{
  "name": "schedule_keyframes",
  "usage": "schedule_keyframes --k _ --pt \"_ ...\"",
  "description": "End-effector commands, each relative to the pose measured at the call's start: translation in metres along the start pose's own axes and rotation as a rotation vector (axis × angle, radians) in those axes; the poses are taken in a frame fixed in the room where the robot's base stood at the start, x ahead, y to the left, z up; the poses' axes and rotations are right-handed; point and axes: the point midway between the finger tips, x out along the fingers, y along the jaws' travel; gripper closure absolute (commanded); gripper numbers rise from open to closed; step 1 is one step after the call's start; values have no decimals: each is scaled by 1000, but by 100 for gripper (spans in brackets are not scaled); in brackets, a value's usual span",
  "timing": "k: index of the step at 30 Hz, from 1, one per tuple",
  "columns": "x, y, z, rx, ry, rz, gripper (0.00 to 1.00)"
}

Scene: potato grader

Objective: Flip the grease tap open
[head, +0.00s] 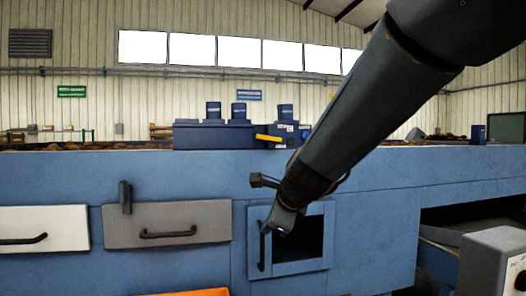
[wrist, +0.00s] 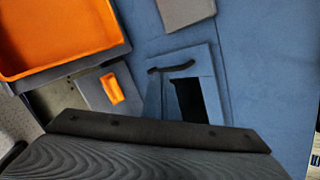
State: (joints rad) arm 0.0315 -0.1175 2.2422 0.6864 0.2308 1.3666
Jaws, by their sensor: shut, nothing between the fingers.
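My gripper (head: 282,222) is shut and empty. It points down in front of the machine's face, well below the lever and slightly to its right, apart from it. In the wrist view my own dark hand fills the bottom, and the yellow lever is not seen there.
Below, a small blue hatch (head: 262,250) with a black handle stands by a dark opening, close to my gripper. A grey drawer (head: 170,224) and white drawer (head: 40,228) are left. An orange tray (wrist: 60,35) lies low. A grey box (head: 490,262) stands at right.

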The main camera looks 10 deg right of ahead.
Motion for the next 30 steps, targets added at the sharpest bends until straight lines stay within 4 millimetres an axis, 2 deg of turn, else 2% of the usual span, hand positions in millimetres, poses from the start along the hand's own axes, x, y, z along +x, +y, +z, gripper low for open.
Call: schedule_keyframes --k 1,3,6,9,12,19,26,30 --pt "-14 -30 15 171 -34 -61 100" --pt "-32 -65 33 415 -90 -126 100" --pt "-56 -107 53 718 -178 -191 100" --pt "-78 -137 66 948 -257 -227 100" --pt "-92 -156 74 1099 -314 -243 100" --pt "-101 -167 79 1198 -352 -248 100" --pt "-100 -166 78 1194 -350 -248 100" --pt "-91 -168 79 1193 -348 -247 100"
